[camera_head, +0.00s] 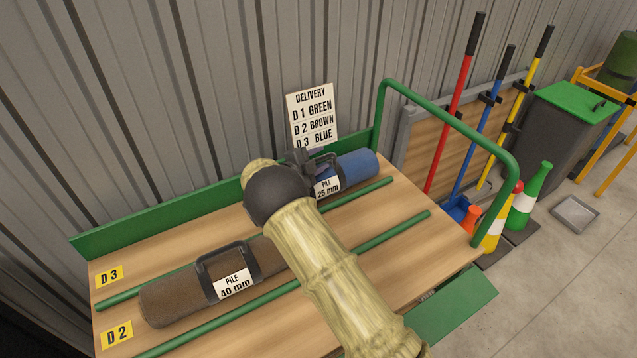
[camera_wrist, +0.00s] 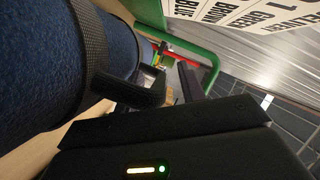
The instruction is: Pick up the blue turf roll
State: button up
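The blue turf roll (camera_head: 358,166) lies in the back lane of the wooden table, with a label reading 25 mm and a black handle. It fills the left of the wrist view (camera_wrist: 38,60), with a dark strap (camera_wrist: 92,45) around it. My gripper (camera_head: 318,160) is at the roll's handle. In the wrist view my gripper (camera_wrist: 178,85) has dark parts close beside the roll. Handle and fingers are both black and overlap, so I cannot tell whether the fingers are closed on the handle. My arm hides the roll's left part in the head view.
A brown turf roll (camera_head: 185,294) labelled 40 mm lies in a nearer lane. Green rails (camera_head: 395,235) divide the table (camera_head: 440,250). A green tubular frame (camera_head: 450,115) stands at its right end. A delivery sign (camera_head: 312,117) stands behind the blue roll.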

dwell(0.3)
grip_shut()
dwell(1.2)
jog(key=shift+r, duration=0.15)
